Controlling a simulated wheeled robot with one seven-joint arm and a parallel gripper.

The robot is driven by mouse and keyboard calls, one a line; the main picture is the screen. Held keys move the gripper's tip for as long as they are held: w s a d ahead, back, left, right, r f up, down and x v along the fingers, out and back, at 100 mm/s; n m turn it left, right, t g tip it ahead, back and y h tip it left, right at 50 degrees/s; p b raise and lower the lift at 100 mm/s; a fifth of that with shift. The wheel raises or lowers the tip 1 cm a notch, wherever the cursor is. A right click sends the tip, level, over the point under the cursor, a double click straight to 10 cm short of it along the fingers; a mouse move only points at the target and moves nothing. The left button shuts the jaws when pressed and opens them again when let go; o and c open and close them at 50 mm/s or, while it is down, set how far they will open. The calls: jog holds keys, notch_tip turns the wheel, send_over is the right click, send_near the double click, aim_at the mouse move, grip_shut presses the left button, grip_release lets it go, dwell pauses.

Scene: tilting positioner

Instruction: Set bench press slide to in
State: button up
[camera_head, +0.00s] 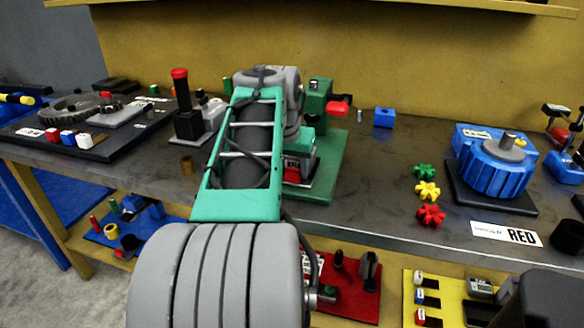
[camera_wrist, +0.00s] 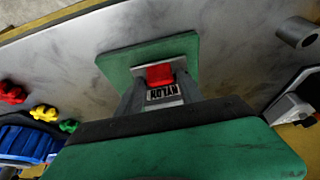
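The bench press stands mid-bench, with a green body, a red handle (camera_head: 338,107) and a green base plate (camera_head: 325,180). The base plate also shows in the wrist view (camera_wrist: 118,65). A red block (camera_wrist: 159,75) with a plate marked NYLON (camera_wrist: 164,92) sits low over it; I cannot tell whether this is the slide. My gripper (camera_wrist: 160,90) points down at the front of the press, its grey fingers apparently on either side of the block. Whether they touch it is unclear. In the head view my arm hides much of the press and gripper.
A black post with a red top (camera_head: 181,95) stands left of my arm. To the right are a small blue block (camera_head: 384,117), star-shaped pieces in green, yellow (camera_head: 428,190) and red, and a blue drum-shaped device (camera_head: 495,170). The bench top between the press and these pieces is clear.

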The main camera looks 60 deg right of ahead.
grip_shut()
dwell(1.0)
